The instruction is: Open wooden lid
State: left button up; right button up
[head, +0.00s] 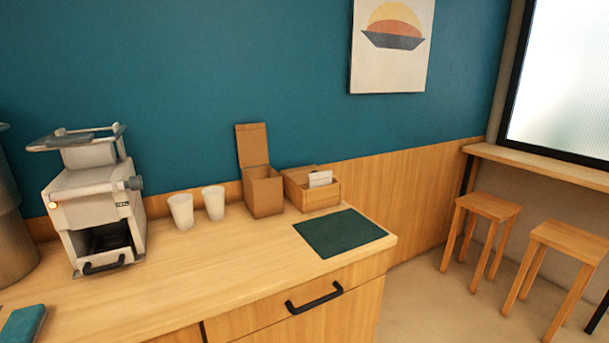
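In the head view a tall wooden box (264,194) stands on the counter against the wall. Its wooden lid (252,145) stands upright at the back edge, so the box is open at the top. A lower wooden box (314,193) stands just right of it and holds something pale. Neither of my grippers shows in the head view.
Two white cups (181,211) (213,202) stand left of the tall box. A pale machine (95,205) with a black handle stands further left. A dark green mat (339,233) lies at the right front of the counter (225,262). Wooden stools (486,208) stand at right.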

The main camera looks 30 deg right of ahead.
aim_at(299, 176)
jog(key=i+l+u, duration=0.3)
jog(key=l, duration=0.7)
jog(key=i+l+u, duration=0.1)
jog(key=l+u, duration=0.2)
jog(key=l, duration=0.75)
jog(key=l+u, duration=0.25)
jog(key=l, duration=0.85)
